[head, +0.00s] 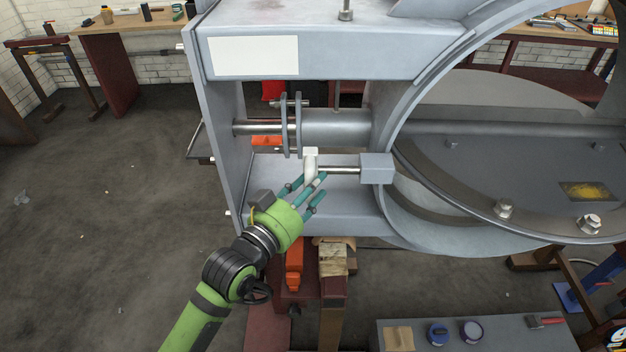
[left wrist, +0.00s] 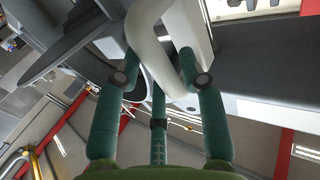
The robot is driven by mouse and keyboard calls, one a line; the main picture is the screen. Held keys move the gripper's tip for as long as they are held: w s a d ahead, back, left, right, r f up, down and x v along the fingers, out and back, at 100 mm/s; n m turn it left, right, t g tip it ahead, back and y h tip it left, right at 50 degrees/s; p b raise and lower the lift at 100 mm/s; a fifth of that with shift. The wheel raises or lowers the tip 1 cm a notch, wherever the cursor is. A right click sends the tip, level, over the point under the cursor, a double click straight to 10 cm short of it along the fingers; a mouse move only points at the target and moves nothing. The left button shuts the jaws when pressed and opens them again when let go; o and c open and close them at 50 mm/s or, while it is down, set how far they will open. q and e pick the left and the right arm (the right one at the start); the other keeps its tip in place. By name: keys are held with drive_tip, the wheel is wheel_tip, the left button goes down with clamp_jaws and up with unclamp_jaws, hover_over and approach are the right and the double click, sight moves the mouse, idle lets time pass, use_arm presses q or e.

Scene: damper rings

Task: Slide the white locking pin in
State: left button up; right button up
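The white locking pin (head: 311,168) shows in the head view as a bent white handle on a metal rod. The rod runs right to the grey block (head: 377,168) beside the large ring. My left gripper (head: 307,188) is just below the handle, its teal fingers spread around the handle's lower end. In the left wrist view the white handle (left wrist: 149,50) curves down between the fingertips of the left gripper (left wrist: 160,66). The fingers are apart; I cannot tell whether any touches the handle. My right gripper is not in view.
A grey metal frame (head: 228,130) surrounds the pin, with a horizontal shaft (head: 335,127) and upright plates above it. The large round ring and disc (head: 480,165) fill the right. A grey bench (head: 500,335) stands below right. Open floor (head: 100,230) lies to the left.

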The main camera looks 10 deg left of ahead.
use_arm(q)
drive_tip(key=shift+w+d, duration=0.1)
drive_tip(key=shift+w, duration=0.2)
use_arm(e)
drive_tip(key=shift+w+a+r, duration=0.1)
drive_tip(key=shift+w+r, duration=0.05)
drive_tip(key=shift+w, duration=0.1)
use_arm(q)
clamp_jaws()
drive_tip(key=shift+d, duration=0.1)
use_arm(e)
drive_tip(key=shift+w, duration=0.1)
use_arm(q)
drive_tip(key=d, duration=0.2)
drive_tip(key=w+d+p, duration=0.1)
drive_tip(key=d, duration=0.4)
drive_tip(key=shift+w+d, duration=0.3)
drive_tip(key=shift+d, duration=0.1)
drive_tip(key=shift+d+r, duration=0.1)
drive_tip(key=shift+d, duration=0.25)
drive_tip(key=shift+a, duration=0.1)
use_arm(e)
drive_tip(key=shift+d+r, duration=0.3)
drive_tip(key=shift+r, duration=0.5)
